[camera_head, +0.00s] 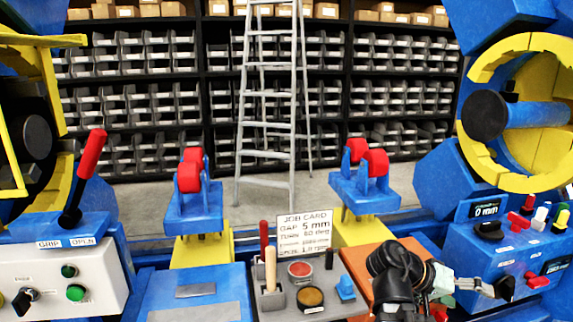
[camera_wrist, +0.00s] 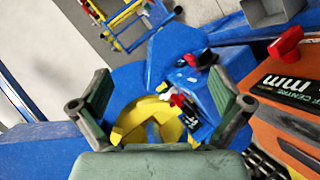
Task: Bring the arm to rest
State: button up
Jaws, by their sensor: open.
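My gripper (camera_wrist: 160,98) is open and empty in the wrist view, its two grey-green fingers spread wide. Beyond the gap between them are a blue body and a yellow ring (camera_wrist: 150,122); I cannot tell how far off they are. In the head view my arm (camera_head: 395,272) is folded low at the bottom right, and my gripper (camera_head: 503,288) points right, in front of the blue control box (camera_head: 480,250). I cannot tell whether it touches the box. The arm hides part of an orange panel (camera_head: 375,262).
A grey tray (camera_head: 332,296) with tools stands left of my arm, a job card (camera_head: 304,234) behind it. Red-roller stands (camera_head: 193,205) (camera_head: 365,190) are further back. A large yellow clamp ring (camera_head: 478,150) stands at right. A white panel (camera_head: 100,265) with a red lever (camera_head: 90,160) is at left.

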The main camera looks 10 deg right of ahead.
jog(key=w+a+f+n+t+y+p, duration=0.1)
jog(key=w+a+f+n+y+p, duration=0.3)
jog(key=f+p, duration=0.55)
jog(key=s+a+f+n+y+p, duration=0.1)
jog(key=a+f+n+p, duration=0.1)
jog(key=a+f, duration=0.4)
jog(key=s+a+f+n+y+p, duration=0.1)
jog(key=s+a+f+p, duration=0.15)
jog(key=f, duration=0.55)
jog(key=s+a+f+g+y+p, duration=0.1)
jog(key=s+a+f+y+p, duration=0.1)
jog(key=s, duration=0.5)
jog(key=s+a+f+n+g+y+p, duration=0.1)
jog(key=s+a+f+g+y+p, duration=0.1)
jog(key=s+a+f+p, duration=0.3)
jog(key=s+a+f+g+y+p, duration=0.1)
jog(key=s+a+f+y+p, duration=0.1)
jog(key=s+a, duration=0.8)
jog(key=f+p, duration=0.1)
jog(key=p, duration=0.1)
jog(key=shift+a+f+g+y+p, duration=0.2)
jog(key=shift+a+g+y+p, duration=0.05)
jog(key=shift+g+y+p, duration=0.1)
jog(key=shift+d, duration=0.1)
